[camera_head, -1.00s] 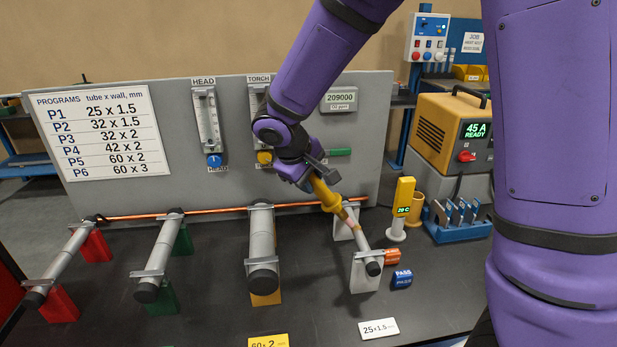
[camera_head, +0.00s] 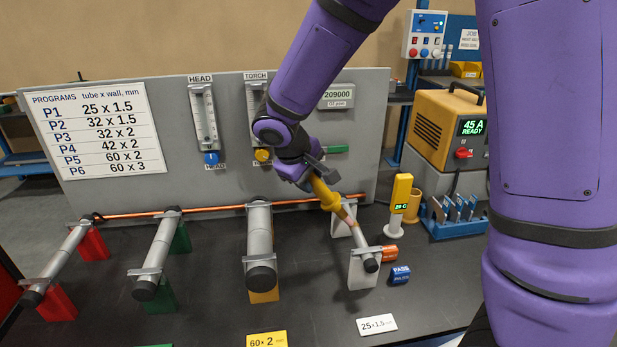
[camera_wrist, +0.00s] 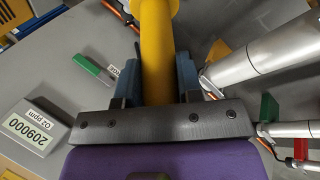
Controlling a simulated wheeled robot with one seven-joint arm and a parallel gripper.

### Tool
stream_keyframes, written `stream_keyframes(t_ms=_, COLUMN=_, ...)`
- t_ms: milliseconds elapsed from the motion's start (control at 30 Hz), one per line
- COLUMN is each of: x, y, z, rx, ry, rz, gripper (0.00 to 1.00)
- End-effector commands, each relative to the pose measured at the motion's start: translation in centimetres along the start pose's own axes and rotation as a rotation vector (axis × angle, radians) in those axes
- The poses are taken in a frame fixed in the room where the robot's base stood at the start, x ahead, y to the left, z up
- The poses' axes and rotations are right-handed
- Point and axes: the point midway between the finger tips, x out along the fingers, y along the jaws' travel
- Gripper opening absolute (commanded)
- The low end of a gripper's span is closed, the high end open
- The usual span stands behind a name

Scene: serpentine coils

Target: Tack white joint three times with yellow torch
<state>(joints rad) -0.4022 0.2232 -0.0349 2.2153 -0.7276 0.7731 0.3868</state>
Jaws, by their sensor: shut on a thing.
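My gripper (camera_head: 319,180) is shut on the yellow torch (camera_head: 328,197), and its jaws also grip it in the wrist view (camera_wrist: 158,60). The torch points down and to the right, its tip end close over the tube on the white stands. That thin grey tube, the white joint (camera_head: 359,238), rests on white supports (camera_head: 362,273) in front of the grey panel. The torch partly covers the tube's far part, and I cannot tell whether its tip touches the tube. A "25x1.5" card (camera_head: 377,324) lies in front.
Tubes on yellow (camera_head: 259,240), green (camera_head: 158,255) and red (camera_head: 57,262) stands lie to the left. An orange block (camera_head: 391,256), a blue PASS block (camera_head: 400,275) and a yellow gauge (camera_head: 401,195) reading 29 C stand right. The welder (camera_head: 447,130) shows "45 A READY".

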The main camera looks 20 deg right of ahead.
Motion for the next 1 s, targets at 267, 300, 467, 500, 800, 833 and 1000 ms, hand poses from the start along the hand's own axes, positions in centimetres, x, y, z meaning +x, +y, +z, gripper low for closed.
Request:
stream_keyframes(t_ms=267, x=0.02, y=0.01, z=0.0, rx=0.0, ry=0.0, rz=0.0, gripper=0.0)
stream_keyframes(t_ms=300, x=0.04, y=0.02, z=0.01, rx=0.0, ry=0.0, rz=0.0, gripper=0.0)
stream_keyframes(t_ms=467, x=0.14, y=0.02, z=0.05, rx=0.0, ry=0.0, rz=0.0, gripper=0.0)
stream_keyframes(t_ms=500, x=0.17, y=0.02, z=0.06, rx=0.0, ry=0.0, rz=0.0, gripper=0.0)
stream_keyframes(t_ms=800, x=0.36, y=0.02, z=0.14, rx=0.0, ry=0.0, rz=0.0, gripper=0.0)
stream_keyframes(t_ms=833, x=0.38, y=0.02, z=0.14, rx=0.0, ry=0.0, rz=0.0, gripper=0.0)
stream_keyframes(t_ms=1000, x=0.48, y=0.02, z=0.18, rx=0.0, ry=0.0, rz=0.0, gripper=0.0)
